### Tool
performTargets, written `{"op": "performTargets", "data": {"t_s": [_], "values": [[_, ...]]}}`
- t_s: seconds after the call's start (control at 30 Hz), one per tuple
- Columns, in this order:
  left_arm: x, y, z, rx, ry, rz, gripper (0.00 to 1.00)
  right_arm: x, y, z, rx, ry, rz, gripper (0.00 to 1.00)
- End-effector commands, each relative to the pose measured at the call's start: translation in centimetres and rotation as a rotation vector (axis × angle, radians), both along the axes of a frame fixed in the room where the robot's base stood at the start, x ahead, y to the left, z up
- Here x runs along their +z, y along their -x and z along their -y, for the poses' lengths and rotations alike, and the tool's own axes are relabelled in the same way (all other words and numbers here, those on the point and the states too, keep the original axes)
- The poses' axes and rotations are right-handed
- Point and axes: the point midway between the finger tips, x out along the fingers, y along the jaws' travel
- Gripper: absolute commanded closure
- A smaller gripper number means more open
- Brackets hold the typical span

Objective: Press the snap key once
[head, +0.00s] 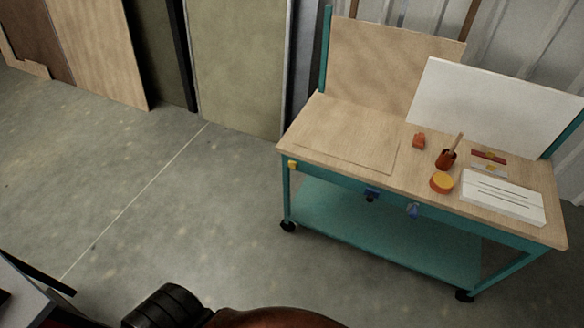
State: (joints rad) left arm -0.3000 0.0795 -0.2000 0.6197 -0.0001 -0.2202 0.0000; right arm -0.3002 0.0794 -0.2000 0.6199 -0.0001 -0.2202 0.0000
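No part is clearly recognisable as the snap key at this distance. A teal-framed workbench (410,189) with a wooden top stands at the right of the head view. On it is a round orange piece with a yellow top (442,182). A white box with dark slots (503,197) lies to its right. Small red (489,155) and grey (488,169) pieces lie behind the box. Neither of my grippers is in view.
A dark red cup with a wooden stick (446,159) and a small orange-red block (419,140) stand on the bench. A white board (485,105) rises at its back. Open concrete floor (150,190) lies left of the bench.

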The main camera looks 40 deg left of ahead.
Motion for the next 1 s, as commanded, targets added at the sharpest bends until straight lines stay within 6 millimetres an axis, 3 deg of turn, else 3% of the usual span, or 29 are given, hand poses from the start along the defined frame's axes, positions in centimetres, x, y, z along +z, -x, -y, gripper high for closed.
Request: {"op": "performTargets", "data": {"t_s": [0.27,1.0], "values": [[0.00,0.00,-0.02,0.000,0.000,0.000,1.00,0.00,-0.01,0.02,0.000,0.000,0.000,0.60],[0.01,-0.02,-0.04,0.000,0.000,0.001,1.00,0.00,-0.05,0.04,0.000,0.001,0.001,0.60]]}}
